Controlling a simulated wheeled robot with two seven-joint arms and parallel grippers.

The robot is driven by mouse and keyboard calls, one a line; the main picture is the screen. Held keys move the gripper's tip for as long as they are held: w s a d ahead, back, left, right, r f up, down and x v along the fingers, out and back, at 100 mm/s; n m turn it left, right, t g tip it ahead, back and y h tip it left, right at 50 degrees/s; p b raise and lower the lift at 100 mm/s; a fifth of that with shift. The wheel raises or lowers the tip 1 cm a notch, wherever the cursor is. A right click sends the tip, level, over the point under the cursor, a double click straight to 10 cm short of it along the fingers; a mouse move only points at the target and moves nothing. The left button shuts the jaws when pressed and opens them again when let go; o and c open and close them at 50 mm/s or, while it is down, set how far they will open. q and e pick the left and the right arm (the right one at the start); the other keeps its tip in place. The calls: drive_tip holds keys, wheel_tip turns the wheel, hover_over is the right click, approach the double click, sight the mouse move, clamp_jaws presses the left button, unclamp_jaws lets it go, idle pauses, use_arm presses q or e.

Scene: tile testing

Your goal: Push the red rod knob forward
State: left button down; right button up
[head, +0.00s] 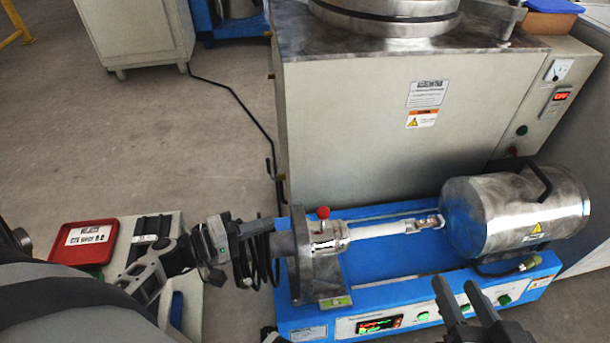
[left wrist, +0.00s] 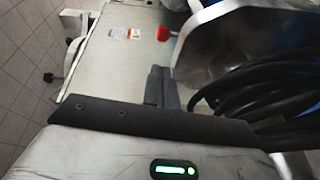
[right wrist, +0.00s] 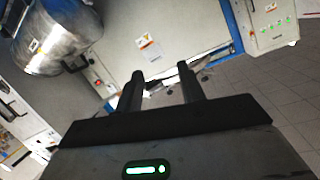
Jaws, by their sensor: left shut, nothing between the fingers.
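The red rod knob (head: 323,213) stands up from the top of a metal collar on the blue test machine (head: 400,262). The knob also shows in the left wrist view (left wrist: 163,34), beyond and above my fingertips. My left gripper (head: 262,226) is shut and empty, just left of the machine's upright metal flange (head: 302,250) and apart from the knob. Its fingers lie together in the left wrist view (left wrist: 162,75). My right gripper (head: 456,288) is open and empty over the front of the blue machine; its spread fingers also show in the right wrist view (right wrist: 161,80).
Black coiled cables (head: 256,262) hang beside the flange, close to my left gripper. A metal cylinder (head: 520,212) lies on the machine's right end. A large grey cabinet (head: 370,130) stands behind. A red tray (head: 85,241) is at left. Open floor (head: 180,150) lies at upper left.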

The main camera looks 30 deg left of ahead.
sight(302, 220)
use_arm(q)
drive_tip(key=b+x, duration=0.1)
drive_tip(key=x, duration=0.8)
drive_tip(key=shift+w+d, duration=0.15)
drive_tip(key=shift+d, duration=0.05)
use_arm(e)
drive_tip(key=shift+s+a+r+y, duration=0.15)
drive_tip(key=shift+y, duration=0.15)
drive_tip(key=shift+m, duration=0.3)
